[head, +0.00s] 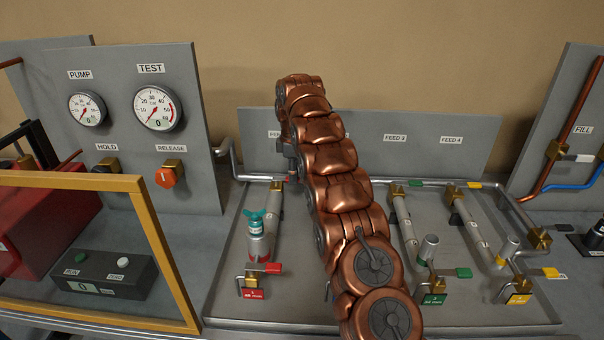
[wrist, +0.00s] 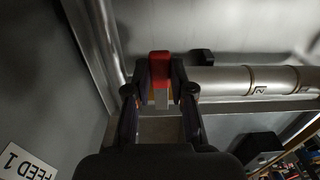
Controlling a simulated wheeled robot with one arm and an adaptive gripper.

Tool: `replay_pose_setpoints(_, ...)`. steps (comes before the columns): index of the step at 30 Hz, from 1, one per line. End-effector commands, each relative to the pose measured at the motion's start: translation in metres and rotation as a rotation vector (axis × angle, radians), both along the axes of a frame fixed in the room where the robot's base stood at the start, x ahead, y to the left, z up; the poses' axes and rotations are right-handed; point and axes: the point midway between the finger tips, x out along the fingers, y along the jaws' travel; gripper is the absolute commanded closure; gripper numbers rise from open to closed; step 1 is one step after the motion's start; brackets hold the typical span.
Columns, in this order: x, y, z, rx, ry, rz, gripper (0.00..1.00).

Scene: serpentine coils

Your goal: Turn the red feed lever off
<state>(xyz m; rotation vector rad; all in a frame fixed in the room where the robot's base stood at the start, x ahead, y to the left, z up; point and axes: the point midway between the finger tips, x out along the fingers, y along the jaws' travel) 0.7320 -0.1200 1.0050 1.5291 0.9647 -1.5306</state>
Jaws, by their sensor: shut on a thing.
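The red feed lever (wrist: 160,57) shows in the wrist view between my fingertips, with its pale metal stem below the red grip. The stem lies across the line of the silver pipe to its right. My gripper (wrist: 160,80) is shut on the lever, with one finger on each side. In the head view my gripper (head: 291,160) is small and partly hidden by my copper arm, at the back end of the feed 1 pipe (head: 275,202). The feed 1 label (wrist: 22,165) shows at the lower left of the wrist view.
A second red-handled lever (head: 266,267) sits at the front of feed 1, below a teal-topped fitting (head: 255,222). Green (head: 456,272) and yellow (head: 550,272) levers stand to the right. My arm hides the area between. The gauge panel (head: 130,120) stands at left.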

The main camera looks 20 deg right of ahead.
Motion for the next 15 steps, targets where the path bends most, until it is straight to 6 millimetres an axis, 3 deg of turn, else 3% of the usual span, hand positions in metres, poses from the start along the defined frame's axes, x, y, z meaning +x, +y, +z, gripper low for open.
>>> replay_pose_setpoints(11, 0.0013, 0.0016, 0.0015, -0.001, -0.004, 0.009, 1.00)
replay_pose_setpoints(12, 0.0012, 0.0010, 0.0015, -0.001, -0.005, 0.008, 0.74)
replay_pose_setpoints(15, 0.0011, 0.0006, 0.0012, -0.001, -0.004, 0.007, 0.64)
